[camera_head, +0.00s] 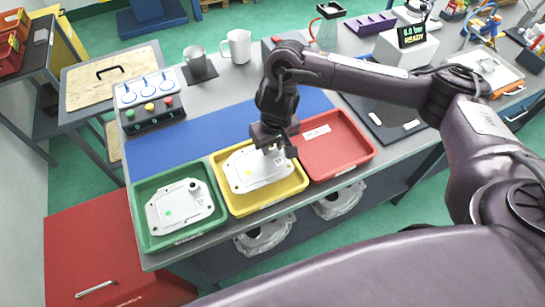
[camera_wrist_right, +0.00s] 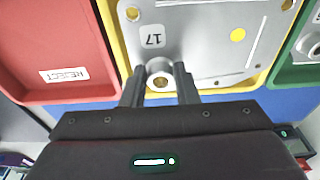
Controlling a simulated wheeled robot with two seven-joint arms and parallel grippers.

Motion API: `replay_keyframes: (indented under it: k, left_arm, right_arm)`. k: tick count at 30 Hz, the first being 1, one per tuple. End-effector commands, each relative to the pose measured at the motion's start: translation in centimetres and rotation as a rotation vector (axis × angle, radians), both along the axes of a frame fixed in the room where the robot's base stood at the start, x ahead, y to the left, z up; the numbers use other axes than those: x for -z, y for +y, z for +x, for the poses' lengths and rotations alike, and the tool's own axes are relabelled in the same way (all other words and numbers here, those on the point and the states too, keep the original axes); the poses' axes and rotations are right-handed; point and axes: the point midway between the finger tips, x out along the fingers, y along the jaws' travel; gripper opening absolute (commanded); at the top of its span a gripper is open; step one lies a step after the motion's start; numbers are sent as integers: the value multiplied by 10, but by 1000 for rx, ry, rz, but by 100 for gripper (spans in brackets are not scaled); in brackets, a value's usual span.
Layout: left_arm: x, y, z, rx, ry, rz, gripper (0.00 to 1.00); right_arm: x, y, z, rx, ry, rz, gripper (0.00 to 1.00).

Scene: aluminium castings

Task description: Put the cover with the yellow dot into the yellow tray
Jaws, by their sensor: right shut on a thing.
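The cover with the yellow dot (camera_head: 250,172) lies in the yellow tray (camera_head: 234,211), inside its rim, in the head view. In the right wrist view the cover (camera_wrist_right: 205,40) shows its yellow dot and a label reading 17. My right gripper (camera_head: 273,149) is over the tray's far right part. Its two fingers (camera_wrist_right: 160,82) are shut on the cover's round boss, one on each side. I cannot tell whether the cover rests fully on the tray's floor. My left gripper is not in view.
The green tray (camera_head: 148,240) on the left holds another cover (camera_head: 180,207) with a green dot. The red tray (camera_head: 338,148) on the right is empty, with a label reading REJECT in the wrist view.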

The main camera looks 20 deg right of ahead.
Motion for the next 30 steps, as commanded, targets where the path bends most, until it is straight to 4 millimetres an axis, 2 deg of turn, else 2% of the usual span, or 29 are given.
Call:
replay_keyframes:
  k: [9, 23, 24, 28, 30]
  left_arm:
    - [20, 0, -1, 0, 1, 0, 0]
    - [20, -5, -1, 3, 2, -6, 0]
    - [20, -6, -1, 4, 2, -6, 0]
    - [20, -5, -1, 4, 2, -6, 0]
    - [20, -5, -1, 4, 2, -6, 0]
  right_arm:
    - [39, 0, 0, 2, 0, 1, 0]
    - [45, 0, 0, 0, -1, 0, 0]
    - [45, 0, 0, -1, -1, -1, 32]
    - [45, 0, 0, -1, -1, -1, 49]
    - [45, 0, 0, 0, -1, -1, 49]
